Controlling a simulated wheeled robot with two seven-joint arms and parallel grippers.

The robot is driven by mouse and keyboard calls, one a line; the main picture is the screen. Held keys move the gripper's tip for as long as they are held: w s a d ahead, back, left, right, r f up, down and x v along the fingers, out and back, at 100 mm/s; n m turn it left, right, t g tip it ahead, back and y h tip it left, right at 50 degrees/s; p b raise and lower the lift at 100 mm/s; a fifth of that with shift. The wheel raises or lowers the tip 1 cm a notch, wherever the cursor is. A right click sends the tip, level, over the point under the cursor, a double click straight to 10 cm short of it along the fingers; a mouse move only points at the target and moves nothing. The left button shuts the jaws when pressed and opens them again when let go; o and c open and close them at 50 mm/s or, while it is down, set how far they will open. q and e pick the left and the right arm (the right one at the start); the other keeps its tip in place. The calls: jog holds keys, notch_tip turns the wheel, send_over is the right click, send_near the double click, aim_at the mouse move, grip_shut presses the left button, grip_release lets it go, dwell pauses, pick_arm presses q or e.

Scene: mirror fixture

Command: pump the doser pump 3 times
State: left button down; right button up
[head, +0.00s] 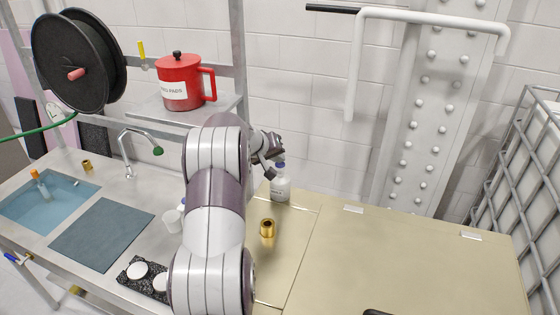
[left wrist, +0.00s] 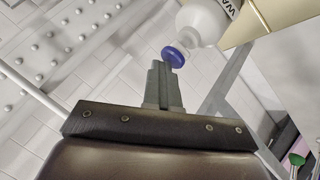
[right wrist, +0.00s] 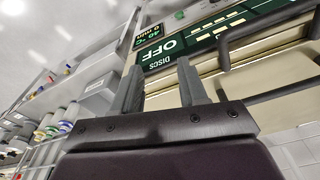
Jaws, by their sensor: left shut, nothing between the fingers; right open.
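The doser pump is a white bottle (head: 280,188) with a label and a blue top (head: 281,165). It stands upright at the back of the beige surface. In the left wrist view, its blue top (left wrist: 174,57) and white body (left wrist: 203,22) are at the upper middle. My left gripper (head: 268,172) is shut and empty, close beside the blue top in the head view. Its fingertips (left wrist: 157,66) lie close to the blue top in the left wrist view; I cannot tell whether they touch. My right gripper (right wrist: 157,72) is open and empty, away from the bottle.
A brass fitting (head: 267,229) stands in front of the bottle. A red pot (head: 184,82) sits on a shelf at the back. The sink (head: 47,200) is left, and a dark tray with white discs (head: 137,270) is near the front. The beige surface to the right is mostly clear.

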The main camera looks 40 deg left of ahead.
aim_at(277, 164)
pick_arm(q)
jog(key=shift+f, duration=0.15)
jog(key=shift+r+p, duration=0.95)
jog(key=shift+r, duration=0.5)
jog(key=shift+r+p, duration=0.3)
jog(key=shift+r, duration=0.05)
notch_tip(277, 164, up, 4)
jog(key=shift+r+p, duration=0.1)
jog(key=shift+p, duration=1.15)
dwell(0.8)
